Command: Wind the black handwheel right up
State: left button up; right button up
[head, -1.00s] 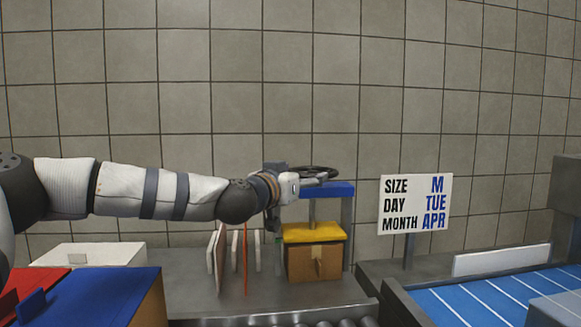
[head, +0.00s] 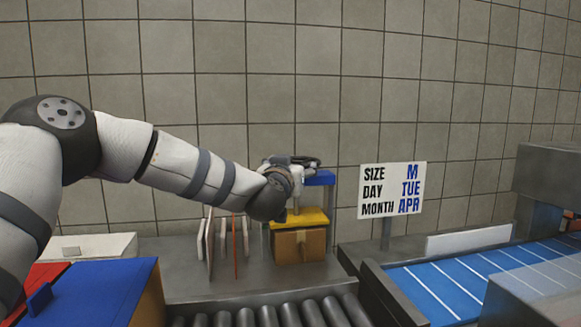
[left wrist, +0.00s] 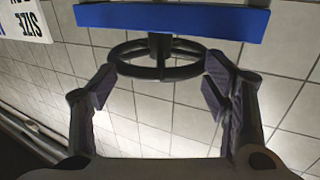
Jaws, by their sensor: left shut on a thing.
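The black handwheel (head: 308,161) sits on top of the blue crossbar (head: 320,178) of a small press. It also shows in the left wrist view (left wrist: 157,70), seen upside down below the blue bar (left wrist: 172,20). My left gripper (head: 294,164) is at the wheel, with its fingers on opposite sides of the rim, shut on it. In the head view the hand hides part of the wheel. The yellow press plate (head: 300,217) is right at the top of a cardboard box (head: 310,244); I cannot tell whether they touch. My right gripper is not in view.
Several thin upright panels (head: 210,243) stand left of the press. A sign (head: 392,190) and a blue conveyor (head: 470,275) are to the right. Grey rollers (head: 265,315) run in front. A blue-topped box (head: 100,290) is at the left front.

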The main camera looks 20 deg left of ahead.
pick_arm(q)
jog(key=o, duration=1.1)
jog(key=shift+w+r, duration=0.2)
jog(key=shift+r, duration=0.15)
jog(key=shift+c, duration=0.2)
jog(key=o, duration=0.4)
jog(key=shift+w+f, duration=0.25)
jog(key=shift+f, duration=0.05)
jog(key=shift+c, duration=0.2)
jog(key=shift+s, duration=0.1)
jog(key=shift+s, duration=0.1)
